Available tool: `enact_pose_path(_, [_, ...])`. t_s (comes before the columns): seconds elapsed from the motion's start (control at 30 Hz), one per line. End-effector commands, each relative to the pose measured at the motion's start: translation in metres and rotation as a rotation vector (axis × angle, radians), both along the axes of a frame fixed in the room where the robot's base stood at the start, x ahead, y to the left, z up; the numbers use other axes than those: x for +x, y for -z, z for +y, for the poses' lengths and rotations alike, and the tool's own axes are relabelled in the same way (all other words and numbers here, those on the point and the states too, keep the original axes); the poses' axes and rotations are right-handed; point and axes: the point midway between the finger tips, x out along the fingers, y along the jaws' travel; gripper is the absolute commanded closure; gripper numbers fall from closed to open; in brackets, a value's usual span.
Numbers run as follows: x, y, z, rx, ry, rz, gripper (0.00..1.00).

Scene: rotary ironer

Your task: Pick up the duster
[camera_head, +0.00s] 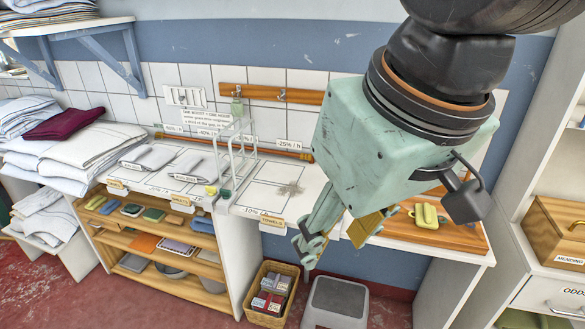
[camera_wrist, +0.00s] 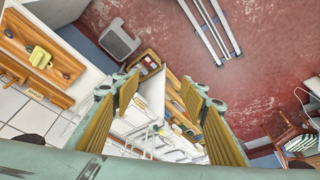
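No item in view carries a readable duster label. A yellow-green, soft-looking piece (camera_head: 426,215) lies on a wooden board (camera_head: 458,236) on the right-hand counter; it could be the duster, but I cannot be certain. It also shows in the wrist view (camera_wrist: 39,57), at upper left, beside small dark knobs or hooks. My gripper (camera_head: 340,239) points down in front of the counter, left of the board. Its two yellow-padded fingers are spread apart, with nothing between them in the wrist view (camera_wrist: 160,88). The gripper body hides part of the counter behind it.
A wire rack (camera_head: 236,160) stands on the counter left of my gripper. A grey stool (camera_head: 337,300) and a basket of boxes (camera_head: 268,301) stand below. A wooden box (camera_head: 555,228) is at right. Red floor is open in front.

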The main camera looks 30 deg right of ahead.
Motion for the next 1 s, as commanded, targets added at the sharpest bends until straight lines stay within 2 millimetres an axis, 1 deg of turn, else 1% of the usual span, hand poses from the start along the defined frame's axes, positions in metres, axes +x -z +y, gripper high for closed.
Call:
enact_pose_path(0.4, [-0.0002, 0.0003, -0.0001, 0.000, 0.000, 0.001, 0.60])
enact_pose_path(0.6, [-0.0004, 0.0006, -0.0001, 0.000, -0.001, 0.001, 0.44])
enact_pose_path(1.0, [0.0019, -0.0001, -0.0009, 0.000, 0.002, 0.004, 0.44])
